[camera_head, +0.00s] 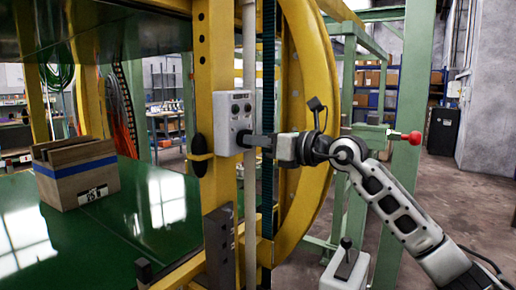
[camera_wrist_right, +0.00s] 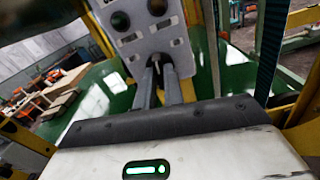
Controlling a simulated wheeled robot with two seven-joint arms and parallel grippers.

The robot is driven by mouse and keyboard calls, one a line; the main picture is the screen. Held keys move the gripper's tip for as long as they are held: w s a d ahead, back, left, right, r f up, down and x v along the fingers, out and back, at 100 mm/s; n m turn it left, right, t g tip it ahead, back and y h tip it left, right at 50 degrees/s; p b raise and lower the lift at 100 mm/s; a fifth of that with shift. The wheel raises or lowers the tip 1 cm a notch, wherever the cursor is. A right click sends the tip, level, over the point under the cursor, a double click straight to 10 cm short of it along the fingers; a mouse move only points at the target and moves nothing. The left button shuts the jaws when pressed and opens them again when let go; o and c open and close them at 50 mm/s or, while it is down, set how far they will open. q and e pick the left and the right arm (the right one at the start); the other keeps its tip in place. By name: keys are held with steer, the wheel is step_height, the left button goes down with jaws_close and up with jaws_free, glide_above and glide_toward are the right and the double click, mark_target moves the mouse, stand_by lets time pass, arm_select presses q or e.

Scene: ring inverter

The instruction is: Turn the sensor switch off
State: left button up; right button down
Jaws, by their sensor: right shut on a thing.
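A light grey control box (camera_head: 234,122) is mounted on the yellow post, with round dark buttons and knobs on its face. In the right wrist view the box (camera_wrist_right: 140,40) fills the top middle, with two dark round buttons above. My right gripper (camera_head: 245,141) reaches the lower part of the box from the right. Its two fingers (camera_wrist_right: 161,72) are closed around a small switch lever (camera_wrist_right: 157,60) low on the panel. The lever is mostly hidden between the fingertips, so its position is hard to tell. My left gripper is not in view.
A yellow post (camera_head: 213,60) and a large yellow ring (camera_head: 310,60) stand close to my right arm. A wooden box with a blue band (camera_head: 75,172) sits on the green surface (camera_head: 140,215) at left. A grey pedestal with a joystick (camera_head: 345,268) stands at lower right.

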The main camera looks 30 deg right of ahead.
arm_select(q)
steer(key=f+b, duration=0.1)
steer(key=b, duration=0.2)
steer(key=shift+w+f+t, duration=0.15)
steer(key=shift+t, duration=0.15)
arm_select(e)
steer(key=n, duration=0.9)
steer(key=shift+n, duration=0.4)
steer(key=c, duration=1.5)
jaws_free()
arm_select(q)
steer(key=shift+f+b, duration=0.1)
steer(key=shift+b, duration=0.2)
arm_select(e)
steer(key=shift+s+d, duration=0.1)
